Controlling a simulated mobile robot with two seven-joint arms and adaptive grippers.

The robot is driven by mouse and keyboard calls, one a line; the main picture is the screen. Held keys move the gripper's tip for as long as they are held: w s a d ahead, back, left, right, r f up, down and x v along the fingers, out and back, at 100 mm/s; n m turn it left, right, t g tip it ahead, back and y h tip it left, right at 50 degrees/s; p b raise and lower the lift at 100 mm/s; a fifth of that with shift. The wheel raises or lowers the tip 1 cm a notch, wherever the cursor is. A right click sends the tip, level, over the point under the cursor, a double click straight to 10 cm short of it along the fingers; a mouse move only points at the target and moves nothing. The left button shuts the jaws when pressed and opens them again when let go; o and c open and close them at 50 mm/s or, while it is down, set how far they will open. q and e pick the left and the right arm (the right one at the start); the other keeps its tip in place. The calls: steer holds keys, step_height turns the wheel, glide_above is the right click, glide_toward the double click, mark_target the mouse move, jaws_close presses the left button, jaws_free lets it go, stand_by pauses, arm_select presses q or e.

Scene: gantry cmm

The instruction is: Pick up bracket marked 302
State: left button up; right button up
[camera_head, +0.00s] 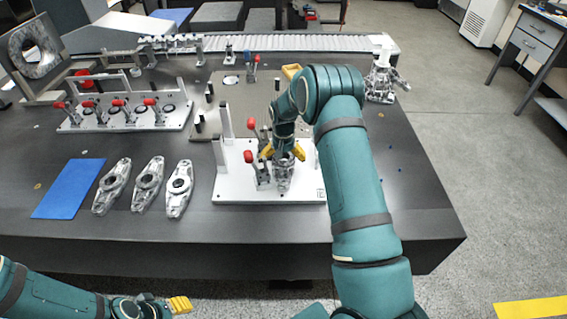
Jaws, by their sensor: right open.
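Three silver metal brackets lie in a row on the dark table: a left one (111,187), a middle one (148,183) and a right one (179,189). Another silver metal part (284,178) stands on a white fixture plate (232,192) with red-knobbed clamps. No number is readable, so I cannot tell which bracket is 302. My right gripper (283,154), with yellow fingertips, is open just above and around the top of the part on the fixture; contact is unclear. My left gripper (180,304) is low at the front, off the table, its jaw opening unclear.
A blue mat (68,188) lies left of the brackets. A second white fixture (128,119) with several red-knobbed clamps stands behind them. A ring-shaped part (35,50) stands at back left, another metal part (381,82) at back right. The table's front right is clear.

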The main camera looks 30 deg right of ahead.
steer(key=shift+f, duration=0.3)
steer(key=shift+r, duration=0.1)
steer(key=c, duration=1.2)
